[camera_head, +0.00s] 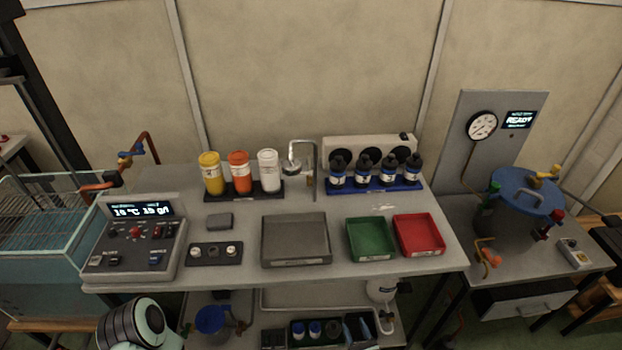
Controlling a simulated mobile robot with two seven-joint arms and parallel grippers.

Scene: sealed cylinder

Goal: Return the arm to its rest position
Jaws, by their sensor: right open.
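A rounded pale-green and black link of my own arm (138,325) shows at the bottom left, in front of the bench's front edge. No fingertips of either gripper can be made out. The blue-lidded cylinder (527,186) stands on the right-hand table. A yellow handle (546,173) is on its lid, and green and red parts are at its sides.
The bench (330,285) holds a control box (135,235), a grey tray (295,240), a green tray (370,238), a red tray (418,234), several bottles and a bent metal pipe (315,170). A glass-walled tank (40,235) stands left.

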